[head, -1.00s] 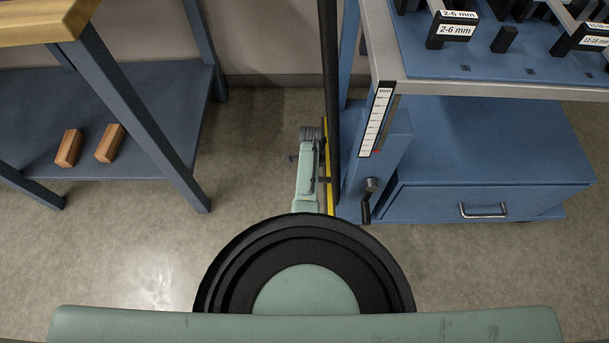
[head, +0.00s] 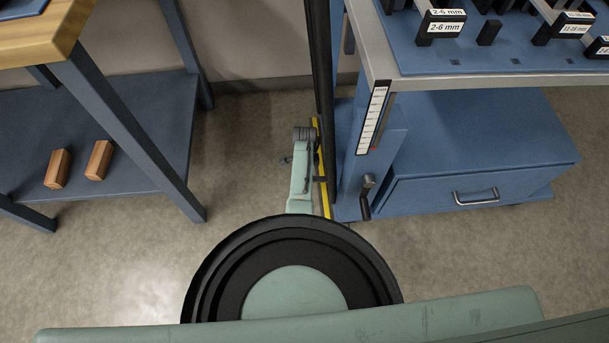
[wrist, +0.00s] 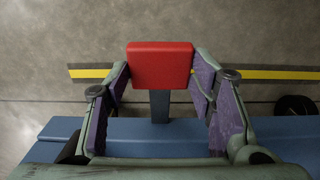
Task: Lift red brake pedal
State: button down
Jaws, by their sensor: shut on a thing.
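The red brake pedal (wrist: 160,65) is a red block on a dark grey stem (wrist: 159,106), in the upper middle of the wrist view. My gripper (wrist: 161,76) has a finger on each side of it, with purple inner pads, and is shut on it. In the head view I cannot make out the pedal.
A blue trolley (head: 480,150) with a drawer, a crank (head: 366,195) and a marked scale (head: 373,118) stands at right. A yellow floor line (head: 325,200) runs beside it. A workbench (head: 130,130) with two wooden blocks on its lower shelf stands at left.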

dwell(0.8)
jog(key=c, duration=0.7)
grip_release()
notch_tip(320, 180, up, 12)
jog(key=shift+r, duration=0.1)
dwell(0.3)
